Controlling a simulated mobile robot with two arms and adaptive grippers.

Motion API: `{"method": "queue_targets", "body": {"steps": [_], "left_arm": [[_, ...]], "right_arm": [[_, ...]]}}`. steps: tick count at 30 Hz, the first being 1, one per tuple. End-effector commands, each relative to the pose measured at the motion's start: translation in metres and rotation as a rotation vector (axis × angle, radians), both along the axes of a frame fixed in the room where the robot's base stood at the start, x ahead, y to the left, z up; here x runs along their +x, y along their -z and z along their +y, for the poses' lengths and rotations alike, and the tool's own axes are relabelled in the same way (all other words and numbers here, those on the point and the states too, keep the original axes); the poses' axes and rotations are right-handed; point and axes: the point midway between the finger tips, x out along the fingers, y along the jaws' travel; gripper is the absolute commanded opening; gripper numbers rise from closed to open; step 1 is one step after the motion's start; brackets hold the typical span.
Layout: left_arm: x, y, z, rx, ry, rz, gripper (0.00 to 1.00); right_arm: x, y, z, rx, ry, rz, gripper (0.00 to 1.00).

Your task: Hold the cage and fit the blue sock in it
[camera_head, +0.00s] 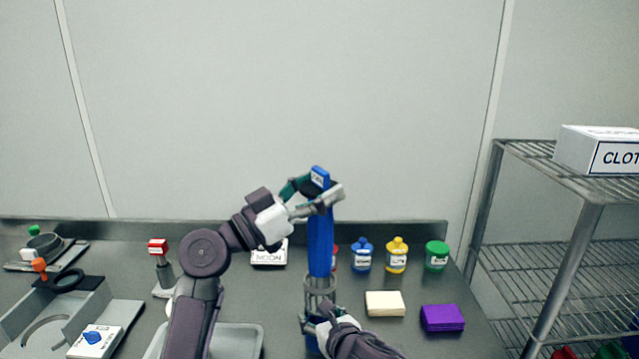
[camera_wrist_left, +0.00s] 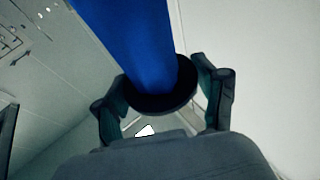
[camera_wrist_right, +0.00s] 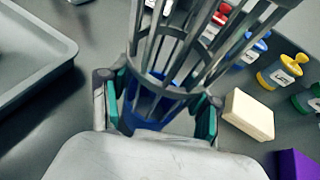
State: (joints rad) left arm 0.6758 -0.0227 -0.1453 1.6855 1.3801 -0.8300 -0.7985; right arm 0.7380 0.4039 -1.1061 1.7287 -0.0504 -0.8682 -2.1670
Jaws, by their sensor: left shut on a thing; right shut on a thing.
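The long blue sock (camera_head: 320,240) stands nearly upright in the head view. My left gripper (camera_head: 316,198) is shut on it near its top end. In the left wrist view the sock (camera_wrist_left: 125,38) runs away from a dark round collar between the fingers. The grey barred cage (camera_head: 320,288) is directly below. My right gripper (camera_head: 316,318) is shut on it low down. The sock's lower end meets the cage's top; how far it reaches inside is unclear. In the right wrist view the cage bars (camera_wrist_right: 196,42) rise from the fingers, with blue showing at the gripped part.
Several lidded jars, including a yellow one (camera_head: 397,256) and a green one (camera_head: 436,256), stand behind right. A cream block (camera_head: 385,304) and a purple block (camera_head: 443,318) lie nearby. A grey tray (camera_head: 254,340) is left of the cage. A wire shelf (camera_head: 545,180) stands right.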

Motion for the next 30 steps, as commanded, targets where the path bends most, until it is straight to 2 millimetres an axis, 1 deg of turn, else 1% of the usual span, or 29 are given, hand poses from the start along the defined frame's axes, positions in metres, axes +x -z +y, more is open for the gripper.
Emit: {"method": "queue_targets", "body": {"steps": [8,24,30], "left_arm": [[0.000,0.001,0.000,0.000,0.000,0.001,0.33],[0.000,0.026,0.000,0.000,0.000,0.001,0.33],[0.000,0.028,0.000,0.000,0.000,0.000,0.33]], "right_arm": [[0.000,0.000,0.000,-0.001,0.001,0.001,0.23],[0.000,0.000,-0.001,0.000,0.001,0.000,0.23],[0.000,0.000,0.000,0.000,0.001,0.000,0.23]]}}
